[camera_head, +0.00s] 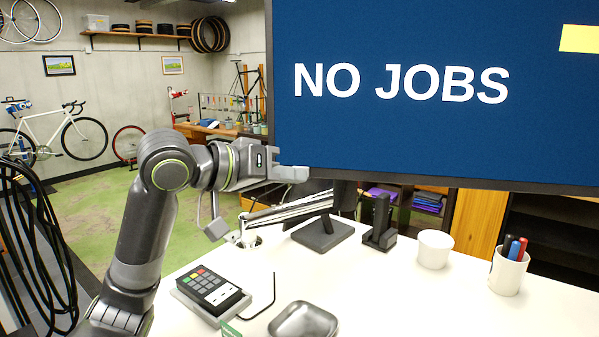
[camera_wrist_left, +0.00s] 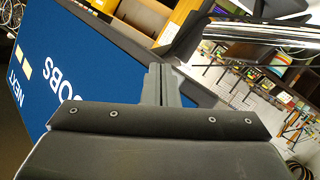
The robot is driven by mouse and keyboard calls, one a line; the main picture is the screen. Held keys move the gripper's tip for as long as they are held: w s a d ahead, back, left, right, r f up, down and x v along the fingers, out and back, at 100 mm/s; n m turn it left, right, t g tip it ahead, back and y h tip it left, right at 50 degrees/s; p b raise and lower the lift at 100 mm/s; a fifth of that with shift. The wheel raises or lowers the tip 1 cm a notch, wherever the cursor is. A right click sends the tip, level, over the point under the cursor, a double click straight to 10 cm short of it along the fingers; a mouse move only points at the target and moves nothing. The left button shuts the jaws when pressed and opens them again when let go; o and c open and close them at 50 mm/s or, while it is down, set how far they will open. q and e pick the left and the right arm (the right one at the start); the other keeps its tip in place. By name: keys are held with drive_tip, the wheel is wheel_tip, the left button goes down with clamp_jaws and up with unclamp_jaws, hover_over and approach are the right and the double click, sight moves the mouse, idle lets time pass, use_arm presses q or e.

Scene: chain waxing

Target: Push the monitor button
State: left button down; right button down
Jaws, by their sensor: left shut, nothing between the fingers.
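The monitor (camera_head: 420,130) fills the upper right of the head view, with a blue screen reading "NO JOBS" and a yellow patch (camera_head: 580,39) at its right. It also shows tilted in the left wrist view (camera_wrist_left: 75,45). I cannot make out a button on its dark frame. My left gripper (camera_head: 303,174) is shut and empty, by the monitor's lower edge near its left corner. In the left wrist view the closed fingers (camera_wrist_left: 166,68) overlap the monitor's dark edge; I cannot tell whether they touch it. My right gripper is not in view.
Below the monitor, the white table (camera_head: 380,295) holds a card terminal (camera_head: 212,292), a metal dish (camera_head: 303,321), a white cup (camera_head: 435,249) and a pen mug (camera_head: 508,272). The monitor's stand (camera_head: 322,233) is behind. Black cables (camera_head: 40,240) hang at left.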

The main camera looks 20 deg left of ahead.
use_arm(q)
drive_tip(key=shift+w, duration=0.45)
idle(0.4)
drive_tip(key=shift+s+p, duration=0.2)
drive_tip(key=shift+p, duration=0.15)
drive_tip(key=shift+s, duration=0.75)
drive_tip(key=s+p, duration=0.2)
drive_tip(key=s, duration=0.4)
drive_tip(key=shift+d, duration=0.25)
